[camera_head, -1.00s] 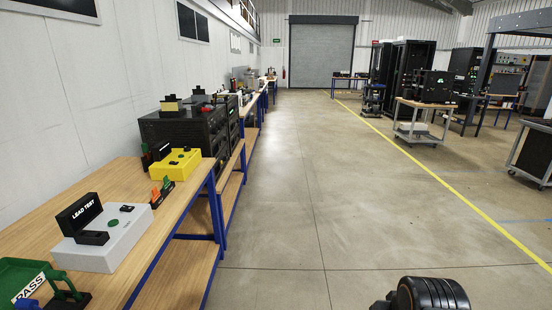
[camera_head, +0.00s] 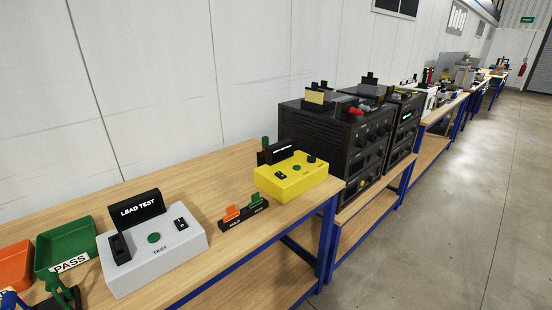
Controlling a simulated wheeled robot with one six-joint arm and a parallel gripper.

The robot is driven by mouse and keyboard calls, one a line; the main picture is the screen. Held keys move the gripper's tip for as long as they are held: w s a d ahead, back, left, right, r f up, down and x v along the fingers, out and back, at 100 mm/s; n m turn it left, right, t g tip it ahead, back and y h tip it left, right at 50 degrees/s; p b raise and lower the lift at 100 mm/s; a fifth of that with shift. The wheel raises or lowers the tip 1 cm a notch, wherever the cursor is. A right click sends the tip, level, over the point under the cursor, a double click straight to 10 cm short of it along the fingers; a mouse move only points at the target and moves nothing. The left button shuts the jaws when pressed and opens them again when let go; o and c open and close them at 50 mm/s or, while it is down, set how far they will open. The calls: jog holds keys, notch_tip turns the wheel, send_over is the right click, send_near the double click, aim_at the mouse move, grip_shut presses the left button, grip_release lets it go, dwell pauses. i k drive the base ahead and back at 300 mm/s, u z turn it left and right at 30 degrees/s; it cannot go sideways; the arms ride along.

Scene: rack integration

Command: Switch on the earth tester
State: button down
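A yellow tester box (camera_head: 290,179), which looks like the earth tester, sits near the right end of the wooden bench. Its black display (camera_head: 282,151) stands at the back, with lettering too small to read. On its top are a small black switch (camera_head: 280,174), a green button (camera_head: 297,167) and a black knob (camera_head: 311,158). I cannot tell the switch's position. My gripper is not in view.
A grey box (camera_head: 160,263) marked LEAD TEST sits left of the yellow one. A small stand (camera_head: 236,222) with orange and green tabs is between them. A green PASS tray (camera_head: 62,246) lies far left. Black racks (camera_head: 335,135) stand beyond. The floor (camera_head: 450,230) at right is clear.

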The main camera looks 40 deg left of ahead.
aim_at(278, 175)
jog(key=u, duration=0.6)
jog(key=i, duration=1.05)
jog(key=u, duration=1.7)
jog(key=i, duration=0.75)
jog(key=u, duration=0.6)
